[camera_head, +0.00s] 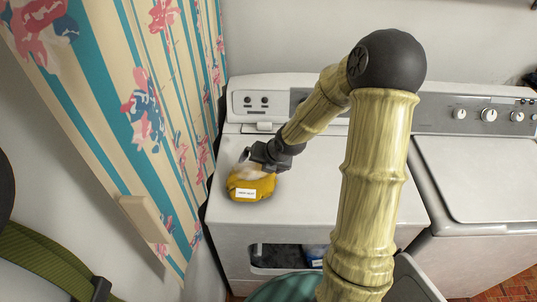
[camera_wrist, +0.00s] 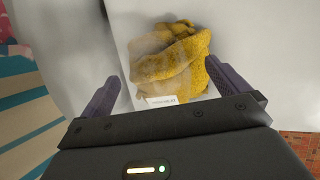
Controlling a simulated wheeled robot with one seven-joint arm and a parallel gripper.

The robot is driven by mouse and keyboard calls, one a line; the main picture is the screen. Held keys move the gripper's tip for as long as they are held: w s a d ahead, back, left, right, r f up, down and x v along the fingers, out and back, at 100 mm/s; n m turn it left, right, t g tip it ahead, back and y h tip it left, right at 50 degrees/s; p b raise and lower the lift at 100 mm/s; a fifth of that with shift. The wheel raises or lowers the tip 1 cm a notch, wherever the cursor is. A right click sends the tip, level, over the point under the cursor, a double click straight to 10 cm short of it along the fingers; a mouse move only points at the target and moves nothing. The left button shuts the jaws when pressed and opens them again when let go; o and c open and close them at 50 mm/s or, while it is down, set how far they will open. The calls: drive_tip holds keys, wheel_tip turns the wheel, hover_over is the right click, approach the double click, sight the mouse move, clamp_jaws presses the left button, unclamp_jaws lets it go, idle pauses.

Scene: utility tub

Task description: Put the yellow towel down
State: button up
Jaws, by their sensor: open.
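The yellow towel (camera_head: 251,186) lies bunched on the left part of the white washing machine top (camera_head: 320,190), with a small white label on its front. In the wrist view the crumpled towel (camera_wrist: 172,62) shows ahead of my gripper (camera_wrist: 162,92), between and beyond its two spread fingers. My gripper (camera_head: 258,163) is open just above and behind the towel in the head view. Both fingers appear apart from the towel in the wrist view, though I cannot tell whether any part touches it.
A striped floral panel (camera_head: 150,110) stands close on the left, with a beige handle (camera_head: 144,218). A second white machine (camera_head: 480,175) stands on the right. The washer's front has an opening (camera_head: 275,257) with dark contents. The washer top right of the towel is clear beneath my arm.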

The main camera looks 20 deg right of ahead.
drive_tip(key=p+v, duration=0.3)
drive_tip(key=v, duration=0.7)
drive_tip(key=shift+s+r, duration=0.25)
drive_tip(key=s+a+r+m+g+h, duration=0.1)
drive_tip(key=s+m, duration=0.6)
drive_tip(key=m, duration=0.8)
drive_tip(key=s+a+r+m+g+h, duration=0.1)
drive_tip(key=s+m, duration=0.7)
drive_tip(key=m, duration=0.8)
drive_tip(key=shift+a+r+g+h, duration=0.2)
drive_tip(key=shift+a+g+h, duration=0.1)
drive_tip(key=shift+a+g, duration=0.15)
drive_tip(key=shift+w, duration=0.1)
